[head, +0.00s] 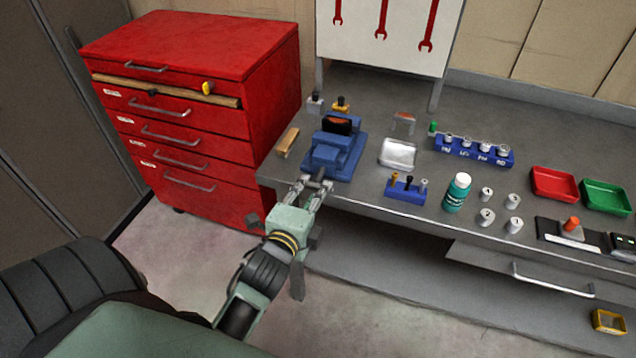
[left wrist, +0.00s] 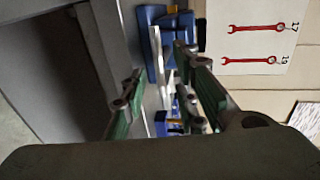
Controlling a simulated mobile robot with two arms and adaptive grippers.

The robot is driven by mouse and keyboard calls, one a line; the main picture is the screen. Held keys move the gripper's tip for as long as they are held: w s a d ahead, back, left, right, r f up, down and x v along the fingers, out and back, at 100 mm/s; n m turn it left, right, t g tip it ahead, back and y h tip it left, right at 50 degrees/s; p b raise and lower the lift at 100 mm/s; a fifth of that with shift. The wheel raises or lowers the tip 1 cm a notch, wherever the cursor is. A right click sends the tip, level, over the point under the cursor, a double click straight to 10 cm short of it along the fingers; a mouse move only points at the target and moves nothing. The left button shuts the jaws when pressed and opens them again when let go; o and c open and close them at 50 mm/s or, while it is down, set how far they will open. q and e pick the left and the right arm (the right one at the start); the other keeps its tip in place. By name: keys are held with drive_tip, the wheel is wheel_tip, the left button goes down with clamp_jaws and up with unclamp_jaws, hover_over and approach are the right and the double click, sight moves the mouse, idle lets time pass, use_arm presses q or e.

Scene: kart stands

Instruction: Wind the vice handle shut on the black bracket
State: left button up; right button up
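The blue vice (head: 335,152) stands at the bench's front left edge. It also shows in part in the left wrist view (left wrist: 153,20). A dark piece with an orange patch, seemingly the black bracket (head: 337,125), sits at the vice jaws; I cannot tell whether they touch it. My left gripper (head: 311,187) is at the vice's front, where the handle is; its fingers hide much of that area. In the left wrist view its green-padded fingers (left wrist: 160,93) are apart. I cannot tell whether the handle lies between them. My right gripper is not in view.
A red drawer cabinet (head: 190,100) stands left of the bench. A wooden block (head: 287,141) lies left of the vice. A blue tool holder (head: 406,188), a teal bottle (head: 457,192) and metal cylinders stand to the right. The floor in front is clear.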

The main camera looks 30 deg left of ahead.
sight(318, 183)
use_arm(q)
drive_tip(key=shift+x, duration=2)
drive_tip(key=shift+c, duration=0.7)
clamp_jaws()
